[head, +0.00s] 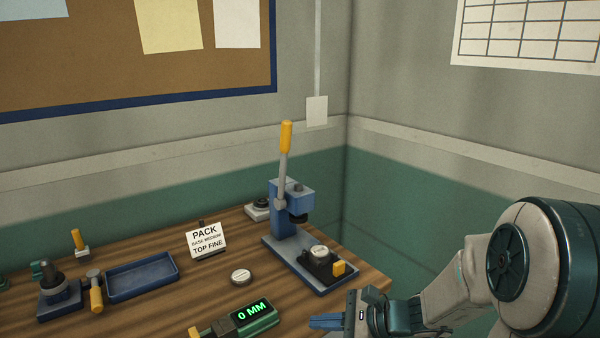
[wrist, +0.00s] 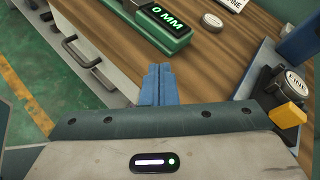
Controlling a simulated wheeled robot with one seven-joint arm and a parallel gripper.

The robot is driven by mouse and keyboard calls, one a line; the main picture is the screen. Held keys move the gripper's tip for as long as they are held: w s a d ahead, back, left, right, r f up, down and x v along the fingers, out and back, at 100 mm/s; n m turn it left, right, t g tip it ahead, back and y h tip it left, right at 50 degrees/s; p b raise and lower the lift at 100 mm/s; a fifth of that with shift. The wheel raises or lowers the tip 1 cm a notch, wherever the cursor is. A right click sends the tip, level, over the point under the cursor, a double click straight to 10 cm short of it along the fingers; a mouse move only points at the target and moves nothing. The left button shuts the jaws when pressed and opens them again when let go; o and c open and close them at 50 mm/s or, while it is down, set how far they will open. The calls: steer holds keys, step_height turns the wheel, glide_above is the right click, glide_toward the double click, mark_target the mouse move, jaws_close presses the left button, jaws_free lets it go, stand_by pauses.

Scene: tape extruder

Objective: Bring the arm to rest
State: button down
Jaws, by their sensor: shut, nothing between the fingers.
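My gripper (head: 326,321) is at the front right corner of the wooden table in the head view, with the arm reaching in from the right. In the wrist view, its two blue fingers (wrist: 157,84) are closed together with nothing between them. They point toward the table's front edge and a green gauge reading 0 MM (wrist: 165,20). The gripper looks clear of the gauge; its exact height over the table edge I cannot tell.
A blue lever press (head: 291,215) with a yellow handle stands at the table's right, holding a round FINE piece (wrist: 296,80). A round disc (head: 241,276), a PACK sign (head: 206,240), an empty blue tray (head: 142,277) and a tamper station (head: 57,291) lie further left.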

steer(key=s+d+r+n+g+h+p, duration=0.2)
steer(key=s+r+n+h, duration=0.15)
steer(key=s+n, duration=0.3)
steer(key=s+d+r+n+g+h+p, duration=0.2)
steer(key=s+n+h, duration=0.3)
steer(key=s+n, duration=0.15)
steer(key=s+d+r+n+t+h+p, duration=0.1)
steer(key=d+r+n+t+h+p, duration=0.1)
steer(key=d+r+n+h, duration=0.2)
steer(key=shift+s+d+r, duration=0.2)
steer(key=shift+s+d, duration=0.15)
steer(key=shift+d, duration=0.6)
steer(key=shift+a+n, duration=0.15)
steer(key=shift+n, duration=0.15)
